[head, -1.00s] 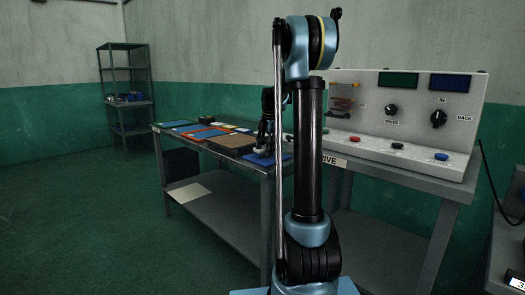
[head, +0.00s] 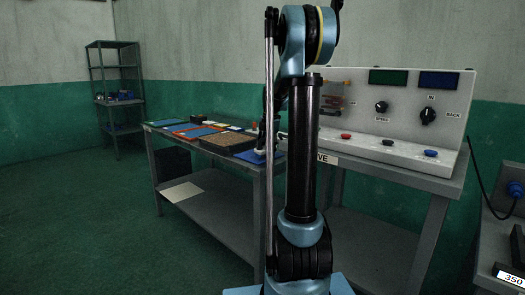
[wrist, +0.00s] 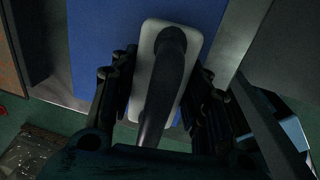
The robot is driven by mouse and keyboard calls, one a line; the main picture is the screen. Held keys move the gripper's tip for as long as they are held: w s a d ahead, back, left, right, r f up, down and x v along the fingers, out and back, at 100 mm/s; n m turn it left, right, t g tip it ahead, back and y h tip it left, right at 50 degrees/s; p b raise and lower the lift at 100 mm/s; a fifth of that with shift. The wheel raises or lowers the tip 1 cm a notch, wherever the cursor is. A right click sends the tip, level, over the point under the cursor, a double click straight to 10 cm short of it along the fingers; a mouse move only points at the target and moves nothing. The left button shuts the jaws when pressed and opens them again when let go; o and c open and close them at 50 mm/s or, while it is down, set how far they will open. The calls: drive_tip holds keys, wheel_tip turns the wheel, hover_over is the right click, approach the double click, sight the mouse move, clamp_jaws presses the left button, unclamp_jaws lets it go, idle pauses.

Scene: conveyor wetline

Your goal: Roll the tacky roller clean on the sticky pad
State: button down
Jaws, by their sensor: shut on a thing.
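The tacky roller (wrist: 157,88) shows from above in the wrist view, with a pale rounded body and a dark handle pointing toward the camera. My gripper (wrist: 160,95) has its fingers on both sides of the roller and is shut on it. The blue sticky pad (wrist: 98,30) lies beneath the roller; I cannot tell whether they touch. In the head view the pad (head: 246,156) is at the near right end of the bench top. My gripper (head: 262,150) is low over it, partly hidden behind my arm.
A brown tray (head: 226,141) sits left of the pad on the bench (head: 215,151), with several coloured flat items beyond it. A control panel (head: 400,110) with knobs and buttons stands on the right. A shelf rack (head: 117,95) stands far left; the floor at left is clear.

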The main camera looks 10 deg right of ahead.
drive_tip(key=shift+s+d, duration=0.25)
drive_tip(key=shift+s, duration=0.05)
drive_tip(key=shift+w+a+f, duration=0.1)
drive_tip(key=shift+w+a, duration=0.45)
drive_tip(key=shift+w, duration=0.15)
drive_tip(key=shift+w+a, duration=0.5)
drive_tip(key=shift+w, duration=0.2)
drive_tip(key=shift+w+a, duration=0.65)
drive_tip(key=shift+w, duration=0.25)
drive_tip(key=shift+w+a, duration=0.6)
drive_tip(key=shift+w, duration=0.3)
drive_tip(key=shift+w+a, duration=0.65)
drive_tip(key=shift+w, duration=0.25)
drive_tip(key=shift+r, duration=0.2)
drive_tip(key=shift+r, duration=0.1)
drive_tip(key=shift+r, duration=2.4)
